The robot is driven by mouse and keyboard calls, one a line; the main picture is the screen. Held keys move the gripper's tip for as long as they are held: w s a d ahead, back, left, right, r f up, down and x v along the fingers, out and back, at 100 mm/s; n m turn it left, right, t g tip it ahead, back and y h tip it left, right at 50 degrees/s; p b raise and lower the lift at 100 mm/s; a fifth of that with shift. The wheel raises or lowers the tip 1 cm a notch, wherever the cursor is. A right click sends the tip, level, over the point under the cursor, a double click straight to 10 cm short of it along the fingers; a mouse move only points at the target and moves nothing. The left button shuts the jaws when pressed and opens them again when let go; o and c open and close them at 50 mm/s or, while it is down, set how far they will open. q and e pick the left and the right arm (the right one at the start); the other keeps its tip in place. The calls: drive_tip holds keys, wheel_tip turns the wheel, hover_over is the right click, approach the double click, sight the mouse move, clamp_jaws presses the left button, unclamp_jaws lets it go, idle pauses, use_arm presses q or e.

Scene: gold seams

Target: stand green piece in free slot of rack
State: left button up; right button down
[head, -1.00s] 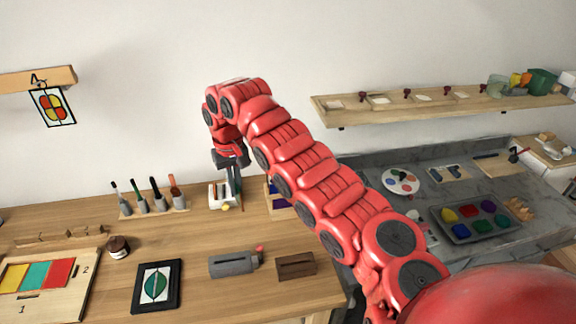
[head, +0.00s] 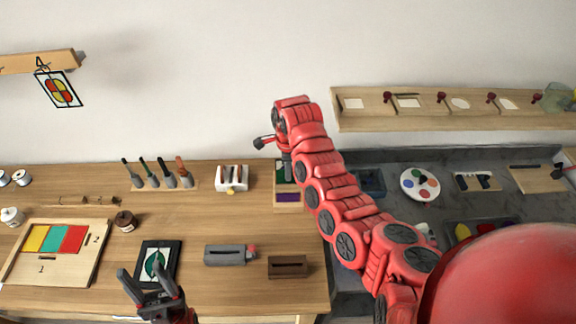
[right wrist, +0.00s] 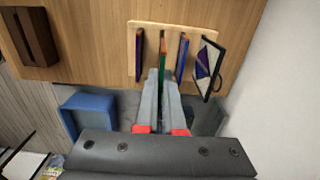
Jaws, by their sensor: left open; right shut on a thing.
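The wooden rack (right wrist: 150,32) holds upright thin pieces. In the right wrist view, a dark purple piece (right wrist: 139,55) and a blue piece (right wrist: 182,56) stand on either side of the green piece (right wrist: 162,58). My right gripper (right wrist: 162,84) is shut on the green piece, which is upright between those two. I cannot tell whether its lower edge is seated in a slot. In the head view, my right gripper (head: 286,160) is at the rack (head: 290,208), partly hidden by my arm. My left gripper (head: 152,292) is open and empty at the front left.
A framed picture (right wrist: 208,66) is near the blue piece. A white slotted holder (head: 232,180) stands left of the rack. A grey box (head: 226,255) and a brown slotted block (head: 287,267) lie in front. A black-framed leaf picture (head: 170,252) is behind my left gripper.

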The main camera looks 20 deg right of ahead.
sight(288, 183)
drive_tip(key=shift+f, duration=0.95)
drive_tip(key=shift+f+b, duration=0.4)
drive_tip(key=shift+f, duration=0.7)
drive_tip(key=shift+a, duration=0.1)
drive_tip(key=shift+b, duration=0.65)
drive_tip(key=shift+f+b, duration=0.6)
drive_tip(key=shift+b, duration=0.35)
idle(0.5)
drive_tip(key=shift+f+b, duration=0.8)
drive_tip(key=shift+f, duration=0.35)
idle(0.5)
drive_tip(key=shift+b, duration=0.4)
